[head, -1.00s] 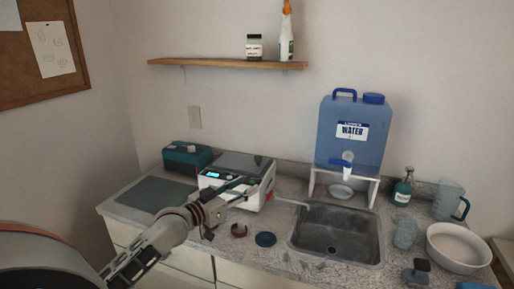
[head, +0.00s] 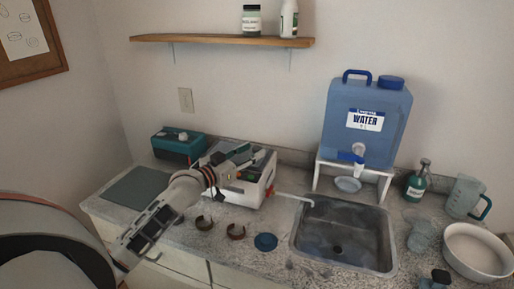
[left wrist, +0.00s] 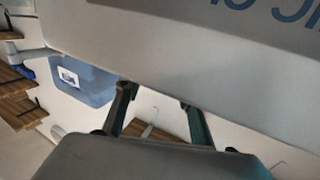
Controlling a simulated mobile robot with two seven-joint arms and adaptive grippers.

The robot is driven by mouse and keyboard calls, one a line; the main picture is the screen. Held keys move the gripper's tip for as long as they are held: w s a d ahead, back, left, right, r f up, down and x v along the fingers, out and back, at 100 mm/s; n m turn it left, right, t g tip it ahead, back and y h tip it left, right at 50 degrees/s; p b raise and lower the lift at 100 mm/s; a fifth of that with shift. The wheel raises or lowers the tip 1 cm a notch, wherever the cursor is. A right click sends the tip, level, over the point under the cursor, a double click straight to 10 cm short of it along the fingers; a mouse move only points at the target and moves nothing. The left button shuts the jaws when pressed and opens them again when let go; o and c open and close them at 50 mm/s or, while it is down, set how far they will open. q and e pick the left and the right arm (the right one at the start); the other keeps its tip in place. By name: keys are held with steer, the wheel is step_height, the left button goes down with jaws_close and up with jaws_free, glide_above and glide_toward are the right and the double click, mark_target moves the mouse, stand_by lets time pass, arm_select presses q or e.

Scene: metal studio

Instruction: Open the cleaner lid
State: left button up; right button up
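The cleaner (head: 243,196) is a white box on the counter, left of the sink. My left gripper (head: 238,160) is over its top and covers much of the lid, so in the head view I cannot tell whether the lid is raised. In the left wrist view a large pale panel with blue lettering (left wrist: 180,45), seemingly part of the cleaner, fills the top close to the fingers. The two dark fingers (left wrist: 158,115) stand apart with nothing visible between them. Contact with the lid cannot be made out. My right gripper is not in view.
A teal box (head: 178,148) and a grey mat (head: 137,188) lie to the left. The sink (head: 342,240) and blue water container (head: 365,120) are to the right. A shelf (head: 222,41) hangs above.

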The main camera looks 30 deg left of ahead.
mark_target(256, 148)
arm_select(q)
steer(key=shift+w+d, duration=0.15)
steer(key=shift+w, duration=0.7)
steer(key=shift+w+d, duration=0.1)
steer(key=shift+w, duration=0.7)
jaws_close()
steer(key=shift+a+r, duration=0.1)
